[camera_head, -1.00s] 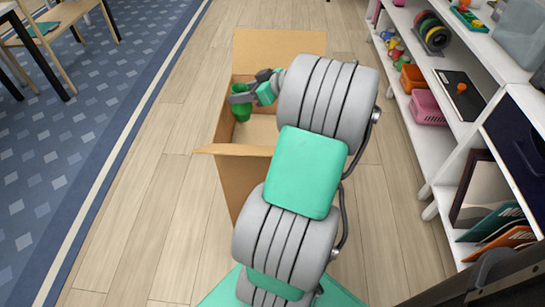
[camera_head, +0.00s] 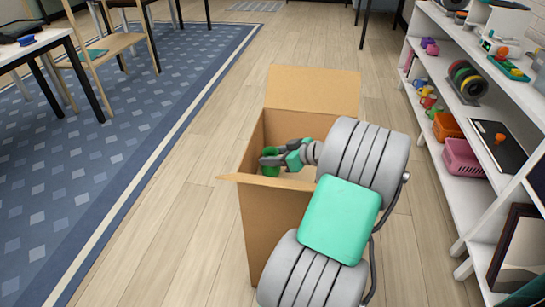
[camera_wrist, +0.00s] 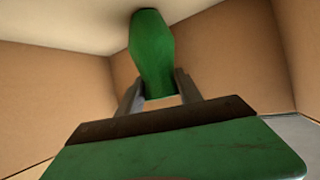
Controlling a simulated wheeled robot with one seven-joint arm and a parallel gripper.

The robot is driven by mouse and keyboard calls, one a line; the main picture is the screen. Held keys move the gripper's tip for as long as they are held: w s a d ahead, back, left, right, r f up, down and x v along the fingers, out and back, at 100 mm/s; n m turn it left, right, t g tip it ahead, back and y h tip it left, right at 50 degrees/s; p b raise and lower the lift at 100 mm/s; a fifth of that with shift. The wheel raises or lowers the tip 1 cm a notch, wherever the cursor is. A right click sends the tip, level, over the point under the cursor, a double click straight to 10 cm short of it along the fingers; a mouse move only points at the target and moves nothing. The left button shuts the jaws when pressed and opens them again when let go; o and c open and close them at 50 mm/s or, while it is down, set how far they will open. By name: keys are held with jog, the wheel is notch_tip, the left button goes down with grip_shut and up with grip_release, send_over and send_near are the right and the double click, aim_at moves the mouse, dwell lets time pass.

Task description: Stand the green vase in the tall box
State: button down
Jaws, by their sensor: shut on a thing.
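The green vase (camera_head: 270,160) is inside the mouth of the tall cardboard box (camera_head: 268,225), near its left side. My gripper (camera_head: 276,160) is shut on the vase and reaches in over the open top from the right. In the wrist view the vase (camera_wrist: 152,55) shows between the two fingers (camera_wrist: 158,90), with brown box walls (camera_wrist: 220,65) around it and a pale surface behind its far end. Whether the vase touches that surface cannot be told. The lower part of the vase is hidden in the head view, and my arm covers the box's right side.
The box's back flap (camera_head: 315,90) stands up and a front-left flap (camera_head: 245,181) sticks out. A white shelf (camera_head: 440,185) with baskets and toys is at the right. A blue rug (camera_head: 110,150) with a table and chair lies left. Wood floor around the box is clear.

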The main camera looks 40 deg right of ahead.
jog(key=c, duration=0.8)
grip_release()
jog(key=shift+f, duration=0.1)
jog(key=shift+r, duration=0.3)
jog(key=p+v, duration=0.2)
jog(key=v, duration=0.5)
jog(key=shift+s+d, duration=0.1)
jog(key=shift+s, duration=0.15)
